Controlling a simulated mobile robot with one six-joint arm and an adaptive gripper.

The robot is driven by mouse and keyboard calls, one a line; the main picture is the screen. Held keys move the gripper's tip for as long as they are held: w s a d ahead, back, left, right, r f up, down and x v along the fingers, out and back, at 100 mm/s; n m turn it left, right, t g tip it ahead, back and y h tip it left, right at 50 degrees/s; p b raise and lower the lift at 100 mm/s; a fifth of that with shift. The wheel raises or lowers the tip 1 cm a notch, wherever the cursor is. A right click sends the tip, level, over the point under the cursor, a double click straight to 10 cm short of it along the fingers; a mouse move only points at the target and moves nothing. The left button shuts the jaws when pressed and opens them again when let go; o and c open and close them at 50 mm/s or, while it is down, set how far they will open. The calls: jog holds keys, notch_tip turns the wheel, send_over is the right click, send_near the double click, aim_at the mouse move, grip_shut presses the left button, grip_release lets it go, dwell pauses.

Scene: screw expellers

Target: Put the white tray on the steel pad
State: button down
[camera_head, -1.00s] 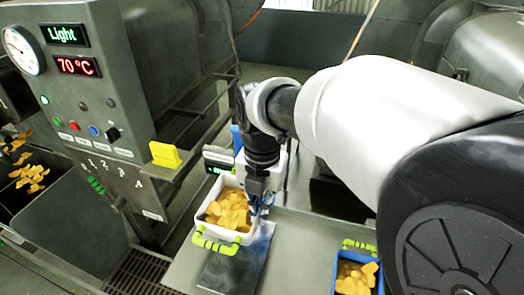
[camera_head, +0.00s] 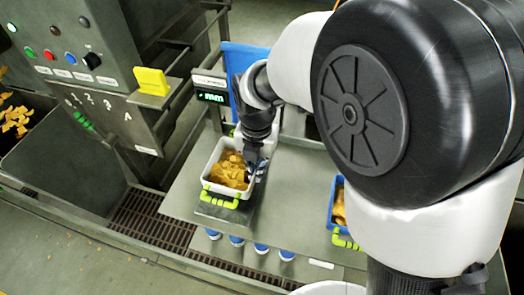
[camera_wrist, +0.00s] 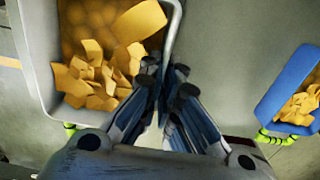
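The white tray (camera_head: 209,173), filled with orange-yellow chips and fitted with green handles, is at the left part of the steel table. My gripper (camera_head: 254,166) is at its right wall; in the wrist view the fingers (camera_wrist: 166,95) close around the tray's rim (camera_wrist: 171,35). The steel pad (camera_head: 238,217) shows as a darker plate at the near end of the tray, and the tray hides most of it. The tray looks over the pad; I cannot tell whether it rests on it or hangs just above.
A blue tray (camera_head: 332,214) of chips stands to the right on the table, partly hidden by my arm. It also shows in the wrist view (camera_wrist: 271,97). A lit display (camera_head: 211,97) stands behind the white tray. The machine panel with a yellow part (camera_head: 151,81) is at left.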

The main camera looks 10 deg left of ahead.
jog(key=shift+f+b, duration=0.55)
jog(key=shift+f, duration=1.45)
jog(key=shift+f, duration=0.25)
jog(key=c, duration=1.8)
grip_release()
jog(key=shift+r, duration=0.15)
notch_tip(320, 180, up, 12)
jog(key=p, duration=0.4)
jog(key=shift+d+r, duration=0.1)
jog(key=shift+d, duration=0.05)
